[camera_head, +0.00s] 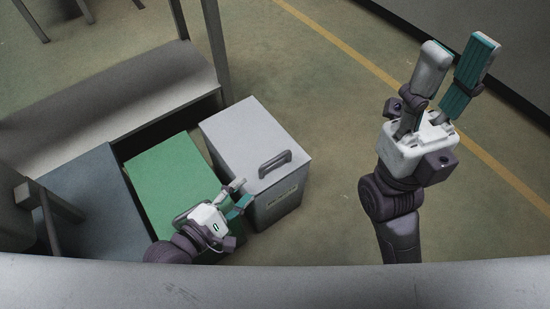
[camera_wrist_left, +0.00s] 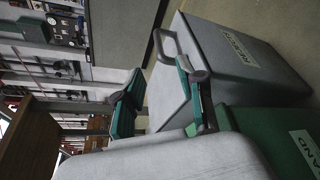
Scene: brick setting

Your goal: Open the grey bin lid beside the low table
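The grey bin (camera_head: 280,205) stands at the right end of a row of bins, its flat grey lid (camera_head: 245,135) closed. A dark grey bar handle (camera_head: 275,163) lies near the lid's front edge; it also shows in the left wrist view (camera_wrist_left: 168,38). My left gripper (camera_head: 238,194) is open and empty, just left of and in front of the handle. In the left wrist view one teal finger (camera_wrist_left: 195,95) overlaps the handle's near end; I cannot tell if they touch. My right gripper (camera_head: 459,60) is open and empty, raised over the floor at right.
A green-lidded bin (camera_head: 165,175) stands left of the grey one, close beside it, and a blue-grey bin (camera_head: 90,195) further left. A grey low table (camera_head: 110,90) is behind the bins. Open floor (camera_head: 325,130) lies right of the grey bin.

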